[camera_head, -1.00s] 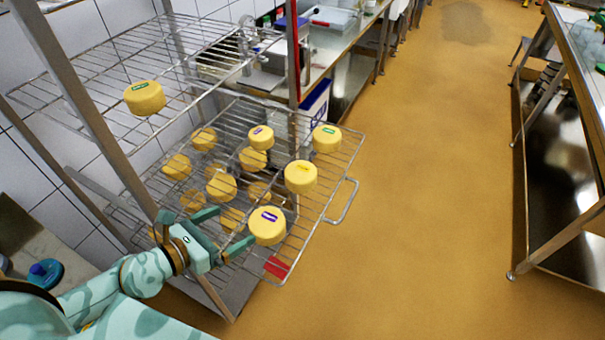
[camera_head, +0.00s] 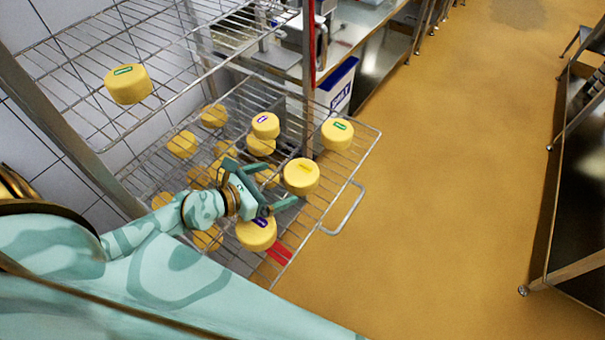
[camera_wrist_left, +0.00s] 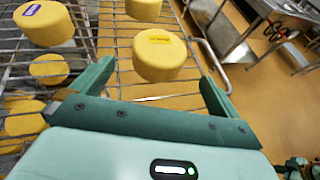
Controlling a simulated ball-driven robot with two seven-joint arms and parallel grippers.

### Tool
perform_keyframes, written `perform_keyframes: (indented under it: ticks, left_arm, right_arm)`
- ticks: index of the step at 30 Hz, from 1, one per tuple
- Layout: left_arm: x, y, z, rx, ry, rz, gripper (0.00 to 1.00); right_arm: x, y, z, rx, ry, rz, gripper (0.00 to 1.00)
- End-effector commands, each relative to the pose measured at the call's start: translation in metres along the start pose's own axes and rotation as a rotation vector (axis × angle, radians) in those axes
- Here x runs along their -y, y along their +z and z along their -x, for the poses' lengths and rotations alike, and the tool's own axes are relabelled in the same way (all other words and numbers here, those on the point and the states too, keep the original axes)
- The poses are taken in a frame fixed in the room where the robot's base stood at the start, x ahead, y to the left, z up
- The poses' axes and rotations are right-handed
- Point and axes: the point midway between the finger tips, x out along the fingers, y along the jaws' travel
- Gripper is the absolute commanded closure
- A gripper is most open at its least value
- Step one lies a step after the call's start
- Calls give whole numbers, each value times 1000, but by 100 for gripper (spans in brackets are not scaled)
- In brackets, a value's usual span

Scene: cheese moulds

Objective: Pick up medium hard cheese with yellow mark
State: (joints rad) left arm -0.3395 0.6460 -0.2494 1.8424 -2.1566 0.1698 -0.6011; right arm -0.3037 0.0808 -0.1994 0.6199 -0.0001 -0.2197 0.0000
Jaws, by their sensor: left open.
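The cheese with the yellow mark (camera_head: 301,177) is a round yellow block on the lower wire shelf, near its right edge. It also shows in the left wrist view (camera_wrist_left: 160,56), ahead of and between the finger lines. My left gripper (camera_head: 280,184) is open and empty, just left of this cheese in the head view, with its fingers pointing toward it. I see no clear contact. A cheese with a purple mark (camera_head: 257,234) sits just below the gripper, partly hidden by it. My right gripper is not recognisable in either view.
Green-marked cheeses sit on the upper shelf (camera_head: 128,84) and at the lower shelf's right (camera_head: 337,134). Another purple-marked cheese (camera_head: 265,125) stands farther back. More cheeses lie below the wires. The shelf's handle (camera_head: 346,212) sticks out right; open floor lies beyond.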

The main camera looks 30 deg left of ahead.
Motion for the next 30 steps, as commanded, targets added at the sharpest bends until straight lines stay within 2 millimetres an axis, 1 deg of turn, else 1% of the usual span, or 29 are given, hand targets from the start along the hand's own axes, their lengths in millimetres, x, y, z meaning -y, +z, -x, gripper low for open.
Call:
perform_keyframes:
  ticks: [1, 3, 6, 11, 18, 21, 27, 28, 29, 30]
  left_arm:
    - [-1, 0, -13, 3, 2, 0, 0]
    - [-1, 0, -26, 3, 1, 1, 0]
    - [0, -1, -38, 1, 0, 1, 0]
    - [0, 0, -51, 1, 0, -1, 0]
    - [0, -1, -90, 2, 0, 1, 0]
    - [0, -1, -97, 0, 0, 0, 0]
    - [0, 0, -98, 0, 0, -1, 0]
    - [0, 0, -98, 0, 0, -1, 3]
    - [0, 0, -98, 0, 0, 0, 11]
    - [0, 0, -98, 0, 0, 0, 22]
  right_arm:
    - [2, 4, -2, 7, -2, 0, 100]
    - [3, 7, -4, 10, -4, 1, 100]
    - [2, 5, -6, 8, -3, 1, 100]
    - [1, -1, -8, -1, -1, 1, 100]
    - [2, 0, -17, 0, -3, 1, 100]
    - [2, 0, -18, 0, -3, 1, 100]
    - [2, 0, -18, 0, -3, 0, 100]
    - [2, 0, -18, 0, -3, 0, 100]
    - [2, 0, -18, 0, -3, 0, 100]
    - [2, 0, -18, 0, -3, 0, 100]
